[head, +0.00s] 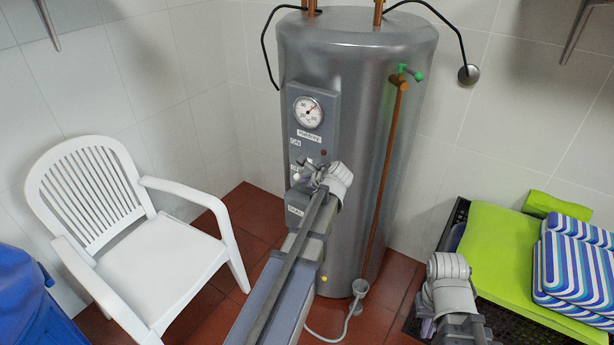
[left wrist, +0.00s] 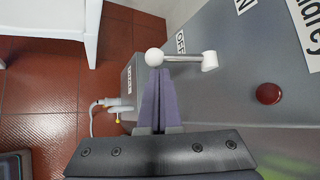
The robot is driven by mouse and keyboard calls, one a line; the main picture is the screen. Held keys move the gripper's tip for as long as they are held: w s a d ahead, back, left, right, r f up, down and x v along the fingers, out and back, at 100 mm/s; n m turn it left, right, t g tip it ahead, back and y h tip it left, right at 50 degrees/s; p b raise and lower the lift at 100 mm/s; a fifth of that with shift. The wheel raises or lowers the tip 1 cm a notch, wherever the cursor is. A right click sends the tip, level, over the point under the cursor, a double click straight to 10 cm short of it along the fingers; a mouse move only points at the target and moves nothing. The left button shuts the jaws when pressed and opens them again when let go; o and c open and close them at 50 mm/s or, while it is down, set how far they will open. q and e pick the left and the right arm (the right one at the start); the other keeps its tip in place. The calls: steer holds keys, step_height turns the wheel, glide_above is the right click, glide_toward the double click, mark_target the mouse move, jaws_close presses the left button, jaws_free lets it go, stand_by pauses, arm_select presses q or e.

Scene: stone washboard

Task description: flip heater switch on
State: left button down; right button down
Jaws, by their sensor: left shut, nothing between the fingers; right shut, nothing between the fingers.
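The grey heater tank (head: 345,80) stands against the tiled wall, with a control panel (head: 323,130) on its front. In the left wrist view, the heater switch (left wrist: 185,58) is a metal lever with a white ball knob. Its knob end lies beside the OFF label (left wrist: 180,42), pointing away from the ON label (left wrist: 245,5). My left gripper (head: 306,180) is at the panel, shut and empty. Its purple fingertips (left wrist: 155,78) end right at the knob; I cannot tell whether they touch. My right gripper (head: 428,326) is low at the right, shut and empty, partly hidden.
A white plastic chair (head: 165,255) stands left of the tank. A black crate (head: 455,225) with a green cushion (head: 495,255) and striped cushions (head: 575,260) is at the right. A copper pipe (head: 388,170) runs down the tank. A red button or lamp (left wrist: 268,94) is on the panel.

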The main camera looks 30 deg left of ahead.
arm_select(q)
steer(key=r+m+g+p, duration=0.1)
steer(key=r+g+p, duration=0.1)
steer(key=g+p, duration=0.1)
steer(key=r+m+g+p, duration=0.1)
steer(key=r+g+p, duration=0.1)
steer(key=shift+w+r+m+g+p, duration=0.15)
steer(key=shift+w+m+g+p, duration=0.05)
steer(key=shift+m+g+p, duration=0.2)
steer(key=shift+r, duration=0.25)
steer(key=shift+p, duration=0.3)
steer(key=shift+r, duration=0.1)
steer(key=p, duration=0.7)
glide_toward(299, 173)
steer(key=v, duration=0.5)
steer(key=shift+w+a, duration=0.2)
steer(key=shift+w, duration=0.05)
